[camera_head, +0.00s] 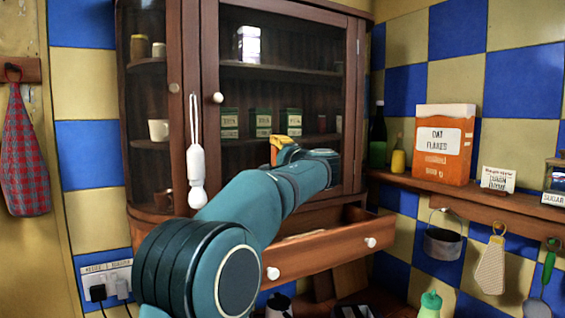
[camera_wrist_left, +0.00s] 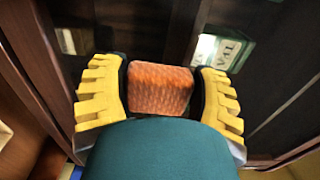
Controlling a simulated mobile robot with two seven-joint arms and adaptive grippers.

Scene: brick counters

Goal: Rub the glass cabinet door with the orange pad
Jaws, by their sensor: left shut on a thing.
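The glass cabinet door (camera_head: 295,97) is the dark wood-framed pane at the centre of the head view, with a white knob (camera_head: 218,97) on its left side. It appears shut. My left gripper (camera_head: 280,145) is in front of its lower part, with only some yellow of the fingers showing past my arm. In the left wrist view its yellow fingers are shut on the textured orange pad (camera_wrist_left: 160,88). The dark glass (camera_wrist_left: 145,28) lies beyond the pad; I cannot tell if they touch. My right gripper is not in view.
A drawer (camera_head: 325,254) stands pulled out below the cabinet, under my left arm. A white brush (camera_head: 196,165) hangs left of the door. At the right, a shelf (camera_head: 470,203) holds an oat flakes box (camera_head: 443,145) and bottles, with a small pot (camera_head: 442,244) hanging below.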

